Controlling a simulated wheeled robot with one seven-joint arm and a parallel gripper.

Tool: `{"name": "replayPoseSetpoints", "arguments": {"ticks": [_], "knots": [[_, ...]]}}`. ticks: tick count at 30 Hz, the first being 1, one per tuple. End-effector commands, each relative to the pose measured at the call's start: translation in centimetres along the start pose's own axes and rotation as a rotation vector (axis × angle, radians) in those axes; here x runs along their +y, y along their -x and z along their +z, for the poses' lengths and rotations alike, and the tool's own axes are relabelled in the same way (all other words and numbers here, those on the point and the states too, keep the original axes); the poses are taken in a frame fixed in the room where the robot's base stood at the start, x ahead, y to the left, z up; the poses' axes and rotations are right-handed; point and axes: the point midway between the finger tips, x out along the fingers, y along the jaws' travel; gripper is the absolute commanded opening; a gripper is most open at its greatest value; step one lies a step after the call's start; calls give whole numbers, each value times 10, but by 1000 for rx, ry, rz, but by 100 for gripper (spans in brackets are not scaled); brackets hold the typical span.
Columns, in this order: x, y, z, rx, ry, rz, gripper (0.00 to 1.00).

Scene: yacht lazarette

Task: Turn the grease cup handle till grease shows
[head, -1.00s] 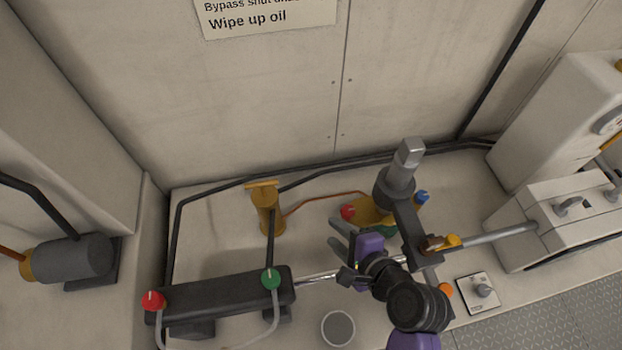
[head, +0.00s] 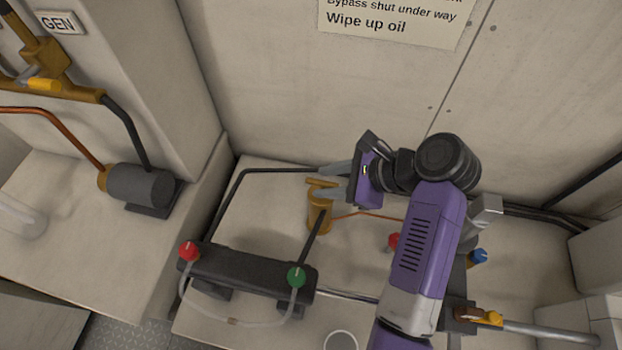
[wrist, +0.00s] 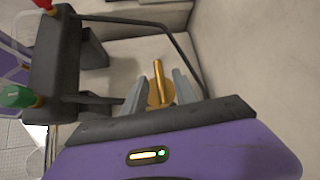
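The grease cup (head: 319,215) is a brass-yellow upright post on the pale bench, with a short bar handle (head: 322,183) across its top. My gripper (head: 334,180) reaches it from the right, its grey fingers at handle height. In the wrist view the handle (wrist: 159,80) shows between the two spread fingers (wrist: 156,88), with a gap visible on both sides. My gripper is open and holds nothing. How deep the handle sits between the fingers is hard to tell. I see no grease at the cup.
Black pipe (head: 232,200) runs behind. A round grey-topped pot (head: 340,341) stands at the front. My arm hides much of the bench's right side.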

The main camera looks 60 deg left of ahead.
Motion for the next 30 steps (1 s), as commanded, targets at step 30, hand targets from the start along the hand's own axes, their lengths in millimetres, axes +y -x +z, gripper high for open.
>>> {"name": "replayPoseSetpoints", "arguments": {"ticks": [30], "knots": [[0,-53,0,1,1,-3,0]]}}
